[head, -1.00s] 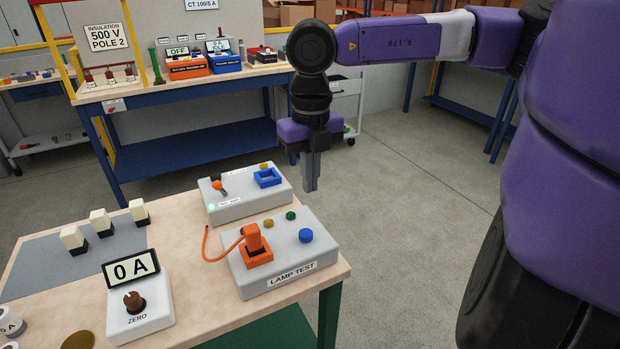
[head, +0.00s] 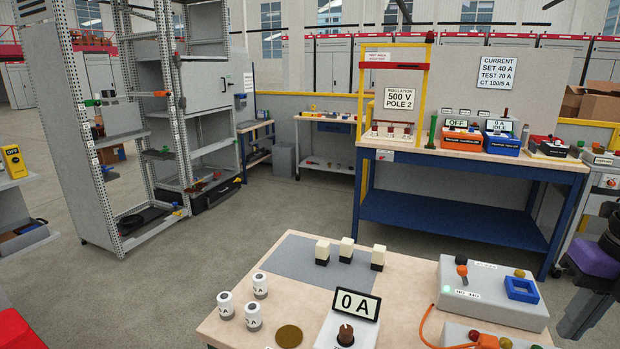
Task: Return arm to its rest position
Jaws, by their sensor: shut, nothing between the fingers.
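My gripper (head: 574,326) shows at the right edge of the head view, with its purple body (head: 594,259) and grey fingers pointing down. The fingers are together and hold nothing. It is just right of the grey box with the blue square frame (head: 480,294) on the near table, and no contact shows. Most of my arm is out of view past the right edge.
The near wooden table (head: 236,322) carries a 0 A display (head: 356,304), white-and-black blocks (head: 347,250) and white cylinders (head: 259,285). A blue workbench (head: 455,216) with test devices stands behind. A metal rack (head: 165,130) is at left. Open floor lies between.

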